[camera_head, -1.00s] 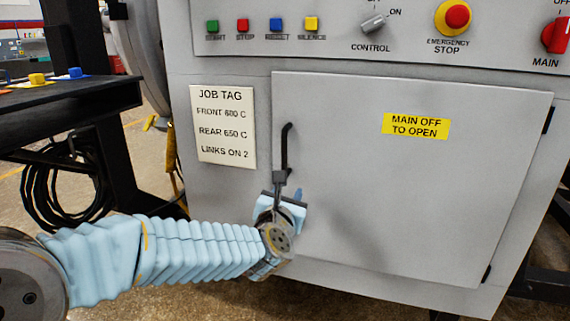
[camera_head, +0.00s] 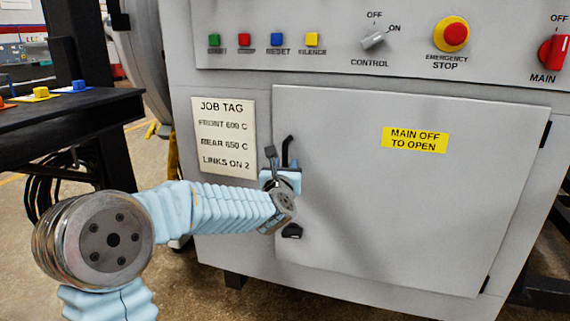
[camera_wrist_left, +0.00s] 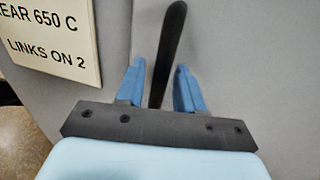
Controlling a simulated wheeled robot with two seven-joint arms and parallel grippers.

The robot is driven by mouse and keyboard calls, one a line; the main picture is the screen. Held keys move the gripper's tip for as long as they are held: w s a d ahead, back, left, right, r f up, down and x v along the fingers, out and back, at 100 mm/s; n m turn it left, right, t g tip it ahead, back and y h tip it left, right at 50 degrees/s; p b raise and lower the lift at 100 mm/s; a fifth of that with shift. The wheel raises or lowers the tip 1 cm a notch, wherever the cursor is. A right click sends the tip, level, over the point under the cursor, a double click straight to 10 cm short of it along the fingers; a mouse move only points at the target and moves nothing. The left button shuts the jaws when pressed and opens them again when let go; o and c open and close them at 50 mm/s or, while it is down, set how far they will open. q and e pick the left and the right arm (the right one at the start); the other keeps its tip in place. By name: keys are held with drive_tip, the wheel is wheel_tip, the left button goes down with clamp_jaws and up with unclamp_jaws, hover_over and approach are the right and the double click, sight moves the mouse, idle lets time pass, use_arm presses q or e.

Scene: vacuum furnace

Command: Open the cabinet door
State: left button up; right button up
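The grey cabinet door (camera_head: 400,210) is closed flush with the machine front and carries a yellow "MAIN OFF TO OPEN" label (camera_head: 415,140). Its black upright handle (camera_head: 287,147) is at the door's left edge; the middle of it is hidden behind my gripper in the head view. My left gripper (camera_head: 286,180) is at the handle. In the left wrist view, the two blue fingers of my left gripper (camera_wrist_left: 161,80) are apart, with the handle (camera_wrist_left: 168,45) between them and gaps visible on both sides. My right gripper is out of view.
A panel above the door holds coloured buttons, a control knob (camera_head: 374,41), a yellow-red emergency stop (camera_head: 453,37) and a red main switch (camera_head: 552,52). A job tag (camera_head: 225,137) is left of the handle. A dark table (camera_head: 70,115) stands at the left.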

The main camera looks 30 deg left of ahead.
use_arm(q)
drive_tip(key=shift+w, duration=0.1)
clamp_jaws()
idle(0.3)
